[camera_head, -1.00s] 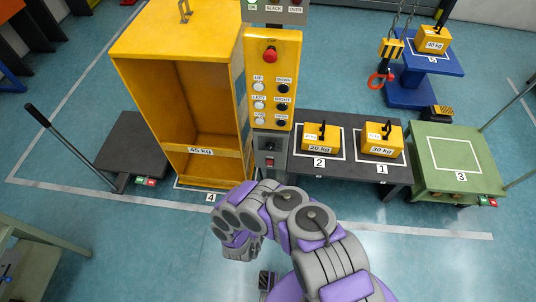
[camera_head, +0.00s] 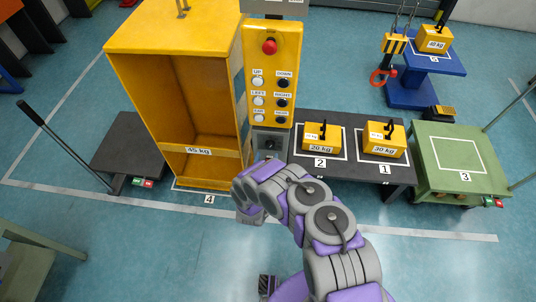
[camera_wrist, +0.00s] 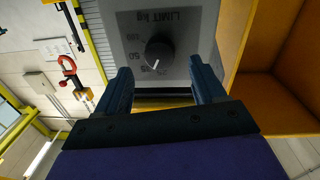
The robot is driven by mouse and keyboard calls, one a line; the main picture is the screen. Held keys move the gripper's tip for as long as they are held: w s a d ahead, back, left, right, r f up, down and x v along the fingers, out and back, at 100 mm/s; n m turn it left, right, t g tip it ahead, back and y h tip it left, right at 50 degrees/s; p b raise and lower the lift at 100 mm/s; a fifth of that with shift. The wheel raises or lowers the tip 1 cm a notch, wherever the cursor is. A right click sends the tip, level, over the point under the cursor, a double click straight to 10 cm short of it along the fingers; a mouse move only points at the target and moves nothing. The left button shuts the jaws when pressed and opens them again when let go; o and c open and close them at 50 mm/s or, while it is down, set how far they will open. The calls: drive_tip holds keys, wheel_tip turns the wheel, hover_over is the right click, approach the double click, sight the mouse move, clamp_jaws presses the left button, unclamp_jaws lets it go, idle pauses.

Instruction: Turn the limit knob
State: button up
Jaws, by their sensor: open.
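The limit knob (camera_wrist: 158,53) is a round black dial on a grey plate (camera_wrist: 190,22) marked "LIMIT kg", which appears upside down in the wrist view.
A tall yellow 45 kg box (camera_head: 150,40) stands left of the column. A dark table (camera_head: 345,172) with 20 kg (camera_head: 321,138) and 30 kg (camera_head: 382,142) weights stands right. Push buttons and a red stop button (camera_head: 269,47) sit above the knob. The floor in front is open.

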sight(269, 147)
drive_tip(key=shift+w+d+b, duration=0.15)
drive_tip(key=shift+w+b, duration=0.4)
drive_tip(key=shift+w, duration=1.4)
drive_tip(key=shift+c, duration=0.2)
drive_tip(key=c, duration=1)
drive_tip(key=p, duration=0.1)
drive_tip(key=m+p, duration=0.1)
drive_tip(key=p, duration=0.1)
drive_tip(key=shift+s+r, duration=0.1)
drive_tip(key=shift+r, duration=0.15)
drive_tip(key=shift+f+m+p, duration=0.15)
drive_tip(key=shift+m+p, duration=0.55)
drive_tip(key=shift+p, duration=0.35)
drive_tip(key=o, duration=1)
drive_tip(key=shift+o, duration=0.2)
